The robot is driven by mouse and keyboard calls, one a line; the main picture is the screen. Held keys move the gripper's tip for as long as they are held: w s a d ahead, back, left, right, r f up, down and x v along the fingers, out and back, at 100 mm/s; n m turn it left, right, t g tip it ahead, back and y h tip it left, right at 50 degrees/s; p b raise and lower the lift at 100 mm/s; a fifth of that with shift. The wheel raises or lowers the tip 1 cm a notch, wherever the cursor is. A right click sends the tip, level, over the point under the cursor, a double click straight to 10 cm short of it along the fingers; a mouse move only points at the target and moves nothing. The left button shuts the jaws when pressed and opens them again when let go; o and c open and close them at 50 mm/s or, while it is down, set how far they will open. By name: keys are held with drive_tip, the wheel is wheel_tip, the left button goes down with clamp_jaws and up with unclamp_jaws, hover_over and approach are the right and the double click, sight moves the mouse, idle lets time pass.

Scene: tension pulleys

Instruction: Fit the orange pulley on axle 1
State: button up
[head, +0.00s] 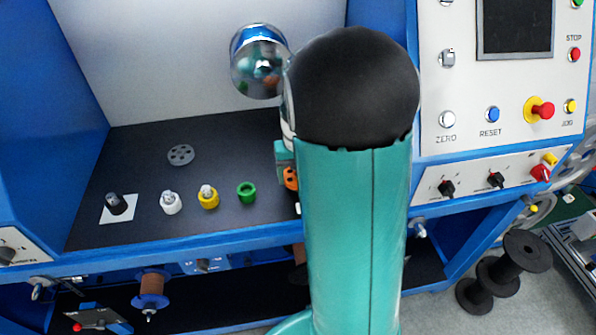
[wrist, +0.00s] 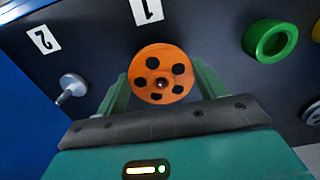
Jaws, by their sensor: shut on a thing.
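The orange pulley (wrist: 152,60), a disc with several dark holes, sits face-on between the two green fingers of my gripper (wrist: 162,84) in the wrist view. My gripper is shut on it. A small shiny spot shows at the pulley's centre; I cannot tell whether it is an axle end. Label 1 (wrist: 147,10) is just beyond the pulley. Axle 1 is not clearly seen and may be behind the pulley. In the head view only a sliver of the orange pulley (head: 290,178) shows; my arm hides the rest.
A silver axle (wrist: 73,86) stands beside label 2 (wrist: 43,39), left of my gripper. A green ring (wrist: 270,41) lies to the right. In the head view, yellow (head: 208,197) and white (head: 171,203) parts and a grey disc (head: 181,155) are on the dark worktop.

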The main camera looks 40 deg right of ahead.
drive_tip(key=shift+f, duration=0.65)
drive_tip(key=o, duration=1.1)
drive_tip(key=shift+o, duration=0.2)
wheel_tip(320, 180, up, 14)
drive_tip(key=shift+f, duration=0.1)
